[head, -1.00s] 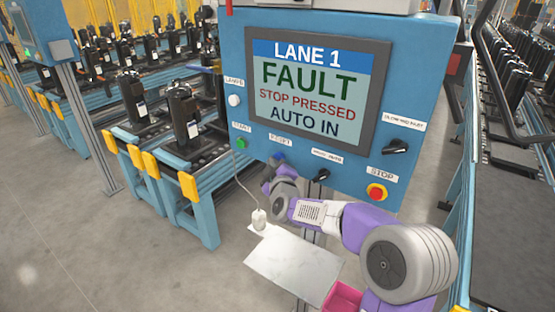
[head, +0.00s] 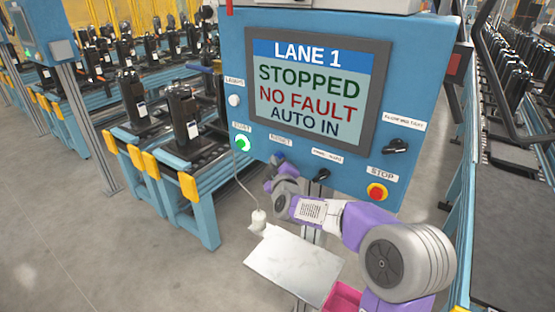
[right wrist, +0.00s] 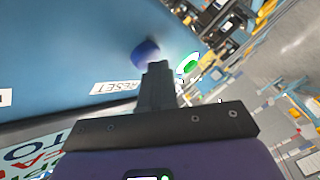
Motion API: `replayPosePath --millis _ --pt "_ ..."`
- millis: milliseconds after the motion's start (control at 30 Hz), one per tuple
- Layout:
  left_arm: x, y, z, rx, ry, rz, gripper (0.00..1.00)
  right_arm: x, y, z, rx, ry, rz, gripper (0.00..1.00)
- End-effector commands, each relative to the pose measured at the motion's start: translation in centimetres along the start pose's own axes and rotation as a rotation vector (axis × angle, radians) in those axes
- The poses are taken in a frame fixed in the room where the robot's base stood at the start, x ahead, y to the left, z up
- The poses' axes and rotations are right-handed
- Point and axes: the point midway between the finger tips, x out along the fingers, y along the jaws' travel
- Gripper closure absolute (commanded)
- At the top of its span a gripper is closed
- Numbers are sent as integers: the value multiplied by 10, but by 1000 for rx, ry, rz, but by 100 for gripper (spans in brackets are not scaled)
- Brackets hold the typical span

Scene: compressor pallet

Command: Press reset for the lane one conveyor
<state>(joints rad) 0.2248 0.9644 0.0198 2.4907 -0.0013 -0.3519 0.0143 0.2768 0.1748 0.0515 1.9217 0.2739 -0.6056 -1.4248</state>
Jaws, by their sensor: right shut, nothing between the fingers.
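The blue panel (head: 225,60) carries a screen (head: 308,90) reading LANE 1, STOPPED, NO FAULT, AUTO IN. The blue reset button (right wrist: 146,52) shows in the right wrist view beside its RESET label (right wrist: 116,87). My right gripper (right wrist: 157,66) is shut and empty, its fingertips at the lower edge of the button; I cannot tell whether they touch it. In the head view, the right gripper (head: 272,170) is at the panel's lower edge, below the RESET label (head: 280,139). The green start button (head: 242,143) is lit. My left gripper is out of view.
A red stop button (head: 377,192) and black switches (head: 395,146) sit to the right on the panel. A small grey shelf (head: 292,265) and a corded white device (head: 257,222) are below. Conveyors with black compressors (head: 183,115) stand at left.

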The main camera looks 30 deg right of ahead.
Motion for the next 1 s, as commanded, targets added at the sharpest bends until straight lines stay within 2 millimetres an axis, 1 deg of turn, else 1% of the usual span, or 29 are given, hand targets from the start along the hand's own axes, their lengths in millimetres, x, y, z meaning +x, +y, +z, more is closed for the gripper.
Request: replayPosePath --millis 433,833,1000 --pt "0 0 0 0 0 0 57 1 2 2 0 -2 2 100" --pt "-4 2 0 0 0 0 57 -11 -8 -7 1 -1 0 100" --pt "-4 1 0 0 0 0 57 -12 -8 -7 0 -1 1 100"
